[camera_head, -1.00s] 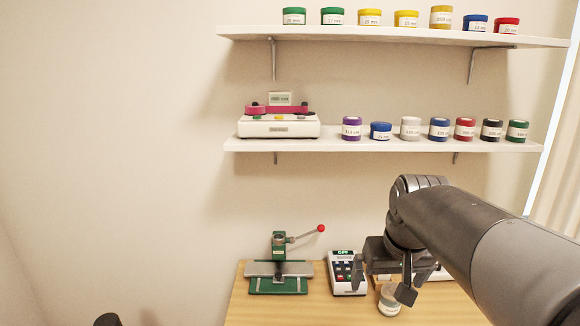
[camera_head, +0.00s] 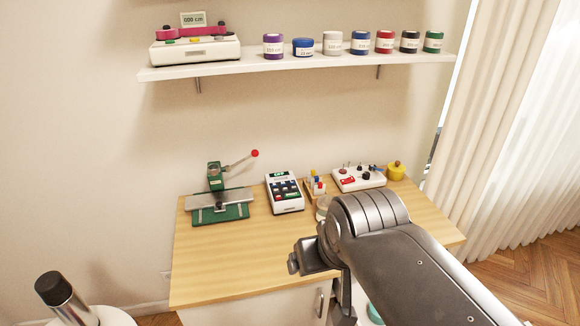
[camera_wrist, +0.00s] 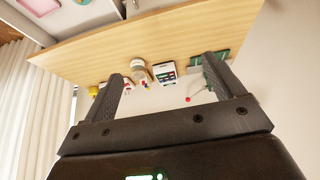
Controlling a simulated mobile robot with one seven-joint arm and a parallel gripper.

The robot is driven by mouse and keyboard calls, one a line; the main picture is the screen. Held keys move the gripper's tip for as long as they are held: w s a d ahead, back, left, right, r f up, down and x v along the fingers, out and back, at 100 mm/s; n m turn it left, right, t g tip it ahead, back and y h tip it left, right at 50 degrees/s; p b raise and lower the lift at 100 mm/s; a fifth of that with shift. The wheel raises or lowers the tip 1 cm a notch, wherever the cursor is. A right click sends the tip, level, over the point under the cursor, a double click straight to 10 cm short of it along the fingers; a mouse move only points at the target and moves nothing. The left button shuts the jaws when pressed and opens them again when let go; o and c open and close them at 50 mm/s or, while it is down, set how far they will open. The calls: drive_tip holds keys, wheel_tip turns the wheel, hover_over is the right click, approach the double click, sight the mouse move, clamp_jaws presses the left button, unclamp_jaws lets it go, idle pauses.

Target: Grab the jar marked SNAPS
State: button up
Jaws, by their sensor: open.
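A pale jar (camera_head: 323,207) with a whitish lid stands on the wooden table, partly hidden by my arm in the head view. It also shows in the wrist view (camera_wrist: 138,66), between the fingers in the picture but well beyond them. I cannot read its label, so I cannot tell if it is marked SNAPS. My gripper (camera_wrist: 162,68) is open and empty, its two dark fingers apart. In the head view it is near the table's front edge, partly hidden by my own arm.
Near the jar are a white keypad device (camera_head: 285,192), small colored bottles (camera_head: 316,184), a control box (camera_head: 358,178) and a yellow pot (camera_head: 396,171). A green press (camera_head: 220,205) stands at left. A shelf (camera_head: 300,64) above bears several labeled jars. The table's front left is clear.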

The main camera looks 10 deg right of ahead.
drive_tip(key=m+g, duration=0.4)
drive_tip(key=g, duration=0.2)
hover_over(327, 202)
drive_tip(key=f, duration=1.5)
drive_tip(key=shift+w+a+f, duration=0.15)
drive_tip(key=shift+a+f, duration=0.05)
drive_tip(key=shift+a, duration=0.05)
drive_tip(key=shift+w+d+f, duration=0.1)
drive_tip(key=shift+d+f, duration=0.05)
drive_tip(key=shift+f, duration=0.15)
drive_tip(key=f, duration=1)
drive_tip(key=shift+d+f, duration=0.2)
drive_tip(key=shift+f, duration=0.2)
drive_tip(key=shift+c, duration=0.4)
